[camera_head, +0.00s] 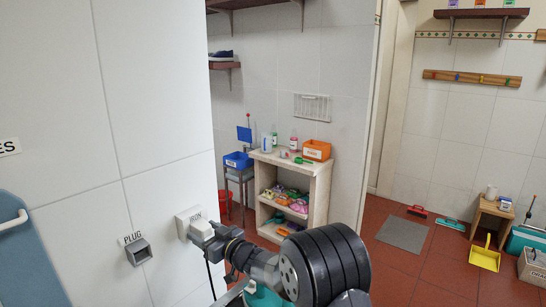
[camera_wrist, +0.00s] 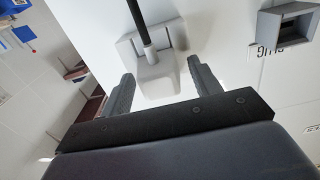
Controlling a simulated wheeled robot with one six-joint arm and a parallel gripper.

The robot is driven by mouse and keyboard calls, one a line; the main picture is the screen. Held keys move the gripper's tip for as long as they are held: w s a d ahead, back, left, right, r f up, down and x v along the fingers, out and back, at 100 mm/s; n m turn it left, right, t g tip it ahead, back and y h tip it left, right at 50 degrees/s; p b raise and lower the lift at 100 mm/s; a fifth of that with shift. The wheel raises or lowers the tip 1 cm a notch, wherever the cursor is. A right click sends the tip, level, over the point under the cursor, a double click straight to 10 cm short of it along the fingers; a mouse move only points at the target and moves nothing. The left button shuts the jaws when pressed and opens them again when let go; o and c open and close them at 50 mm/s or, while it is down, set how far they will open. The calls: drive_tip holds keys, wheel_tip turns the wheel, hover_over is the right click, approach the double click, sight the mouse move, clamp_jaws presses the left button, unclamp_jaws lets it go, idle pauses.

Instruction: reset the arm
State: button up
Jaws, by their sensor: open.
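My gripper (camera_wrist: 160,70) is open, with its two grey fingers apart in the wrist view. A white plug (camera_wrist: 159,80) with a black cord (camera_wrist: 137,18) sits at a wall plate, and its near end lies between the fingertips. Gaps show on both sides, so the fingers do not appear closed on it. In the head view my gripper (camera_head: 214,243) is close to the wall, at the white plate (camera_head: 187,218) marked IRON. The plug (camera_head: 202,231) shows there beside the gripper, partly hidden.
A grey socket box (camera_head: 138,252) under a PLUG label is on the same wall, left of the gripper. A blue panel (camera_head: 20,250) is farther left. A shelf unit (camera_head: 317,184) with bottles stands beyond the wall's edge. Red floor (camera_head: 405,268) is open to the right.

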drive_tip(key=v, duration=0.4)
drive_tip(key=shift+s+d, duration=0.2)
drive_tip(key=shift+d, duration=0.1)
drive_tip(key=shift+r, duration=0.2)
drive_tip(key=shift+s+d+f+p, duration=0.2)
drive_tip(key=shift+s+d+p, duration=0.05)
drive_tip(key=shift+d+p, duration=0.05)
drive_tip(key=shift+d, duration=0.1)
